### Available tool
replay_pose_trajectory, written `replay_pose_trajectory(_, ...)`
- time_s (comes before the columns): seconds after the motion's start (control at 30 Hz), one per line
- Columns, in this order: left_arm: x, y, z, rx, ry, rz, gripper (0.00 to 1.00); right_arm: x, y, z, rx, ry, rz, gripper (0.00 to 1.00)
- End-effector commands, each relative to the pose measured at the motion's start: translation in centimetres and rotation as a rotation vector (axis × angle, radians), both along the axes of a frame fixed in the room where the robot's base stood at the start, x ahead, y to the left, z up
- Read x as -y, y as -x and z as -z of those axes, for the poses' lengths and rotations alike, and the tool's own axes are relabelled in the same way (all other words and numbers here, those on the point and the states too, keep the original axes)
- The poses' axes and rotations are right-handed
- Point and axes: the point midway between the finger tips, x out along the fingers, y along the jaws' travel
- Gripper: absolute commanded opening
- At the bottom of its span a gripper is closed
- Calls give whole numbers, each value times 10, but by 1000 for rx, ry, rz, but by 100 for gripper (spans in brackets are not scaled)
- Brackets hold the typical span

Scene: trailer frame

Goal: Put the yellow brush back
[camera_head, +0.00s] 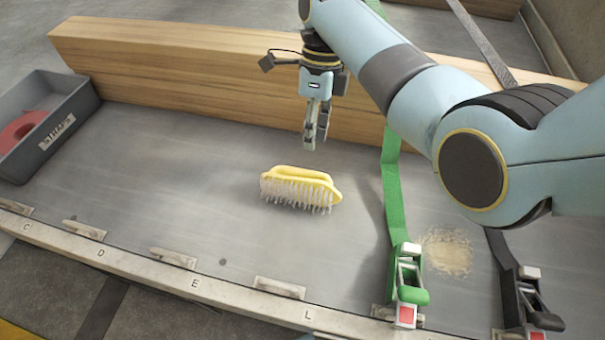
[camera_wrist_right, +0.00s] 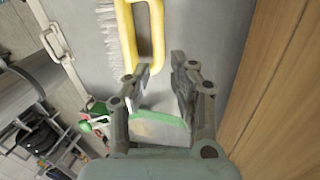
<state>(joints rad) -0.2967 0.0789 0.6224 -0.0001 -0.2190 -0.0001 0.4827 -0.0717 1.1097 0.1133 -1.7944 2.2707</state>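The yellow brush (camera_head: 300,174) with pale bristles lies on the grey trailer bed (camera_head: 200,210), its bristles facing the front edge. My right gripper (camera_head: 316,140) is above and behind the brush, pointing down, with nothing in it. In the right wrist view its two fingers (camera_wrist_right: 164,66) are spread apart. There the brush's yellow loop handle (camera_wrist_right: 158,34) shows beyond the fingertips, nearer the left finger. I cannot tell that they touch. My left gripper is not in view.
A grey tray labelled STRAPS (camera_head: 72,128) with a red item (camera_head: 20,130) stands at the left. A long wooden beam (camera_head: 180,65) lies behind. A green strap (camera_head: 393,200) with a ratchet and a sandy patch (camera_head: 447,253) are to the right. Latches line the front edge.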

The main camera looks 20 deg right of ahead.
Motion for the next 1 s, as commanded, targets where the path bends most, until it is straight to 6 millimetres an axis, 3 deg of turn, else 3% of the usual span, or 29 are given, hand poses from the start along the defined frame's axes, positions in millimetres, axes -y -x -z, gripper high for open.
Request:
replay_pose_trajectory(0.1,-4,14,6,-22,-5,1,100,-4,5,22,-2,0,0,23)
replay_pose_trajectory(0.2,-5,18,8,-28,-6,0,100,-6,7,32,-1,0,0,23)
replay_pose_trajectory(0.37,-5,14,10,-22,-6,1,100,-9,11,45,-3,0,-1,23)
replay_pose_trajectory(0.6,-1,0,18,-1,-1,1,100,-16,19,80,-2,1,-1,23)
replay_pose_trajectory(0.9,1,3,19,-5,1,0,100,-17,20,84,1,1,0,23)
replay_pose_trajectory(1.0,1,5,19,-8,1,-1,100,-17,20,84,1,1,0,10)
